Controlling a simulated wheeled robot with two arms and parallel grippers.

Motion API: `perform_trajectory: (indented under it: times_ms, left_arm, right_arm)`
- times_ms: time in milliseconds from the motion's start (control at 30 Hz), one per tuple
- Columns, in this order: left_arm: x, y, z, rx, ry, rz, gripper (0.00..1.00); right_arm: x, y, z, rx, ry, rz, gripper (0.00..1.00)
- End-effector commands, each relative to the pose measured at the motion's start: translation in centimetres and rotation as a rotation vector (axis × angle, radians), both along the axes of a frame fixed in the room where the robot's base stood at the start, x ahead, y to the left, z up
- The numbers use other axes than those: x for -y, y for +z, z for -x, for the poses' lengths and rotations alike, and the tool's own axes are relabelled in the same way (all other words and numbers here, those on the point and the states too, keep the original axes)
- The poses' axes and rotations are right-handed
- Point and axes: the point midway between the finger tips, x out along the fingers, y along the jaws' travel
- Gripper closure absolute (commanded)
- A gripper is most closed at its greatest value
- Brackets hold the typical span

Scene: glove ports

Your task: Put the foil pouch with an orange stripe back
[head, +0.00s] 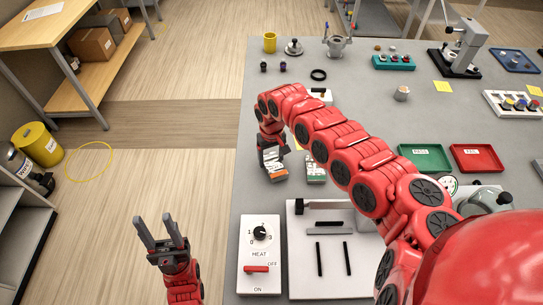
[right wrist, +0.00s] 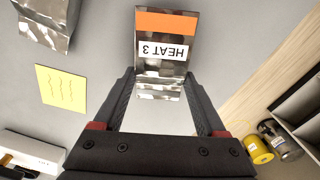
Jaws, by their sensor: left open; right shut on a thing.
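The foil pouch with an orange stripe (head: 271,163) is at the left edge of the grey table in the head view. In the right wrist view the pouch (right wrist: 166,38) shows its orange band and a white label reading HEAT 3, upside down. My right gripper (head: 270,143) is shut on it, with one finger at each side. I cannot tell if the pouch touches the table. A second foil pouch (head: 315,169) lies to its right, and its top also shows in the right wrist view (right wrist: 47,22). My left gripper (head: 162,237) is open and empty, left of the table.
A white heat control box (head: 260,273) with a dial and red switch stands at the near left table edge. A sealer-like plate (head: 300,257) with black bars is beside it. Green (head: 426,158) and red (head: 477,159) trays lie to the right. My right arm crosses the table's middle.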

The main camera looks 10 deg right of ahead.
Motion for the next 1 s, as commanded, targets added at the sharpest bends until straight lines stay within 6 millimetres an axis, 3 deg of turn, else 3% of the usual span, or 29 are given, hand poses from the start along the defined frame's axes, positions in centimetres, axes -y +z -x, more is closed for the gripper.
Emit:
perform_trajectory:
  times_ms: [400,433,533,867,1000]
  left_arm:
    - [0.0,-0.1,0.0,0.0,0.0,0.0,0.5]
    - [0.0,0.0,0.0,0.0,0.0,0.0,0.5]
    - [0.0,0.0,0.0,0.0,0.0,0.0,0.5]
    - [0.0,0.2,0.0,0.0,0.0,0.0,0.5]
    - [0.0,-0.6,0.0,0.0,0.0,0.0,0.5]
  right_arm:
    - [0.0,-1.1,0.0,0.0,0.001,0.0,0.9]
    - [0.0,-1.0,0.0,0.0,0.001,0.0,0.21]
    - [0.0,-1.0,0.0,0.0,0.001,0.0,0.03]
    - [0.1,-0.5,0.0,0.001,-0.001,0.0,0.0]
    - [0.2,1.4,-0.2,0.005,-0.003,0.001,0.0]
